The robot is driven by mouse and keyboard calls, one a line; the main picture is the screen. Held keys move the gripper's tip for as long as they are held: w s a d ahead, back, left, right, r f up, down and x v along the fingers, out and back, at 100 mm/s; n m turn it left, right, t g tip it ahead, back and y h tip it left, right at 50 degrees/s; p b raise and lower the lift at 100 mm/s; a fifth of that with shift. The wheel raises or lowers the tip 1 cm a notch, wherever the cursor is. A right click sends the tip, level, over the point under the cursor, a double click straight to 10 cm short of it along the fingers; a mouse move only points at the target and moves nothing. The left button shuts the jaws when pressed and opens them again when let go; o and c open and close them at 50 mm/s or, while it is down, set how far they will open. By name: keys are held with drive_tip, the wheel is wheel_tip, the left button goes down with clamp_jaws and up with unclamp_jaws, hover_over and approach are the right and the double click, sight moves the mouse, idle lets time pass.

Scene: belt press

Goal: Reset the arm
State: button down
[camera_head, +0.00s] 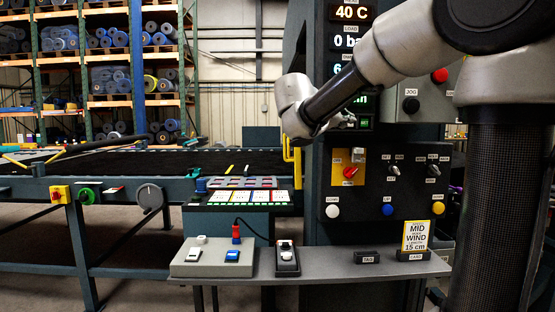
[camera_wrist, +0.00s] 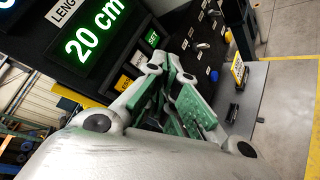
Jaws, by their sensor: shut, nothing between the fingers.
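My arm reaches in from the upper right in the head view and folds across the front of the dark press panel (camera_head: 390,160). My gripper is mostly hidden behind my wrist there, with only a small grey part showing near the display. In the wrist view my gripper (camera_wrist: 174,84) shows its grey fingers with green pads, shut and with nothing between them. It is in front of the panel, near the green "20 cm" display (camera_wrist: 95,32). I cannot tell the exact gap to the panel.
A grey shelf (camera_head: 330,262) below the panel carries a switch box (camera_head: 212,257), a small black device (camera_head: 287,258) and a yellow "MID WIND 15 cm" card (camera_head: 416,236). The belt table (camera_head: 100,168) stands left, with storage racks behind. Yellow-lined floor (camera_wrist: 290,90) is clear.

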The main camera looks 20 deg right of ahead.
drive_tip(key=s+f+m+g+y, duration=0.45)
drive_tip(key=s+f, duration=0.55)
drive_tip(key=f, duration=0.5)
drive_tip(key=s+a+f+m+y, duration=0.3)
drive_tip(key=s+f+m+y, duration=0.1)
drive_tip(key=s, duration=0.5)
drive_tip(key=s+a+f+m+t+y, duration=0.1)
drive_tip(key=s+a+f+m+y, duration=0.3)
drive_tip(key=s, duration=0.5)
drive_tip(key=shift+s+f+y, duration=0.35)
drive_tip(key=shift+f+y, duration=0.1)
